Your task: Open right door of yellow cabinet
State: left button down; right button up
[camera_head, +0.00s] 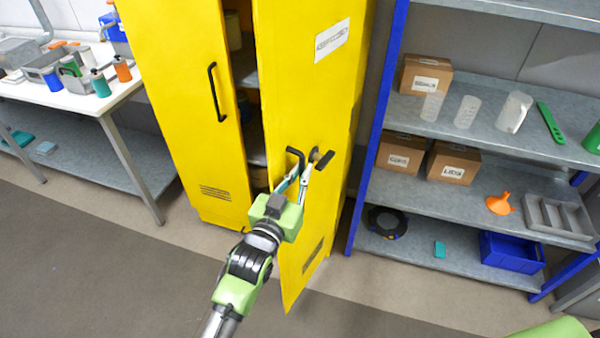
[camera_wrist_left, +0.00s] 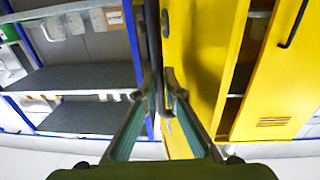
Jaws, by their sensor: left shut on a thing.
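The yellow cabinet (camera_head: 178,90) stands at the middle, its left door shut with a black handle (camera_head: 217,92). Its right door (camera_head: 292,95) is swung partly outward, and the gap shows the dark inside with shelves. My left gripper (camera_head: 305,170) is shut on the right door's black handle (camera_head: 323,160), low on the door. In the left wrist view the fingers (camera_wrist_left: 158,92) close around the dark handle bar (camera_wrist_left: 166,60) beside the yellow door (camera_wrist_left: 200,50); the exact contact is partly hidden. My right gripper is not in view.
A blue-posted grey shelf rack (camera_head: 470,130) with boxes and containers stands close to the right of the cabinet. A white workbench (camera_head: 75,100) with bottles stands at the left. The grey floor (camera_head: 130,270) in front of the cabinet is clear.

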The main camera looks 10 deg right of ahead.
pick_arm(q)
jog(key=c, duration=2.4)
grip_release()
jog(key=shift+r, duration=0.35)
jog(key=shift+c, duration=0.2)
jog(key=shift+w+d+f, duration=0.2)
jog(key=shift+f, duration=0.1)
jog(key=v, duration=1.2)
